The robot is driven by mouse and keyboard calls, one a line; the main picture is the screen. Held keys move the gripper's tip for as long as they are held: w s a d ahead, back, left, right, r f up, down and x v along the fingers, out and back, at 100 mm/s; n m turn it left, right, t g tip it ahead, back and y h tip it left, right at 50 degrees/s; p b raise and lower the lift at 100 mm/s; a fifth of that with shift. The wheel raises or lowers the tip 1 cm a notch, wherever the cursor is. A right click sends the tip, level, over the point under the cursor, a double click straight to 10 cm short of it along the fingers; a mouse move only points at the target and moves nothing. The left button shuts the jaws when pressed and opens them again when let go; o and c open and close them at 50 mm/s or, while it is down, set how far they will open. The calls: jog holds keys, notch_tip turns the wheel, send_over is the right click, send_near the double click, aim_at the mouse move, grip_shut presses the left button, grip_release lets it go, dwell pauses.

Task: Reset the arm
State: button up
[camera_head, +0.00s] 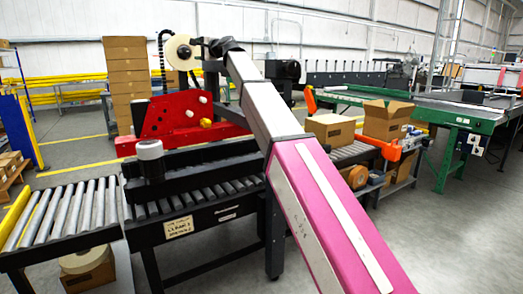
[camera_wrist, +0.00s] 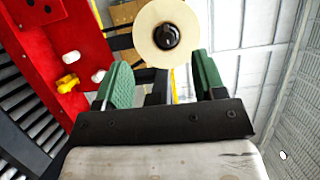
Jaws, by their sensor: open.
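My gripper (camera_wrist: 163,78) shows in the wrist view with its two green-padded fingers apart and nothing between them. Past the fingertips is a cream tape roll (camera_wrist: 150,32) with a dark hub; the gap between it and the fingers is hard to judge. In the head view my arm reaches up from the lower right, across the black roller machine, toward the same tape roll (camera_head: 180,60). The far end of the arm is small and dark there, so the fingers cannot be made out.
The red machine head (camera_head: 185,118) stands just left of my arm; it fills the left of the wrist view (camera_wrist: 70,60). A roller conveyor (camera_head: 65,212) is at left. Cardboard boxes (camera_head: 328,130) stand to the right, with a green machine (camera_head: 455,115) beyond. Floor at lower right is clear.

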jog(key=s+d+f+n+g+h, duration=0.1)
jog(key=s+d+f+h, duration=0.15)
jog(key=d+f, duration=0.85)
jog(key=s+d+f+n+g+h, duration=0.1)
jog(key=s+d+f+h, duration=0.15)
jog(key=f, duration=1.75)
jog(key=s+d+f+n+g+h, duration=0.1)
jog(key=d+f+g+h, duration=0.15)
jog(key=d+f, duration=0.9)
jog(key=s+d+f+n+g+h, duration=0.1)
jog(key=s+d+f, duration=0.25)
jog(key=f, duration=0.35)
jog(key=s+d+f+h, duration=0.2)
jog(key=s+f, duration=0.3)
jog(key=f, duration=0.3)
jog(key=s+d+f+n+g+h, duration=0.1)
jog(key=s+d+f, duration=0.25)
jog(key=f, duration=0.35)
jog(key=s+d+f+n+g+h, duration=0.1)
jog(key=s+d+f+g, duration=0.1)
jog(key=s+d+f, duration=0.3)
jog(key=s+d+f+n+g+h, duration=0.1)
jog(key=s+d+f, duration=0.5)
jog(key=s, duration=0.7)
jog(key=shift+s+d+f+g+h, duration=0.3)
jog(key=shift+f+g+h, duration=0.25)
jog(key=shift+f, duration=0.2)
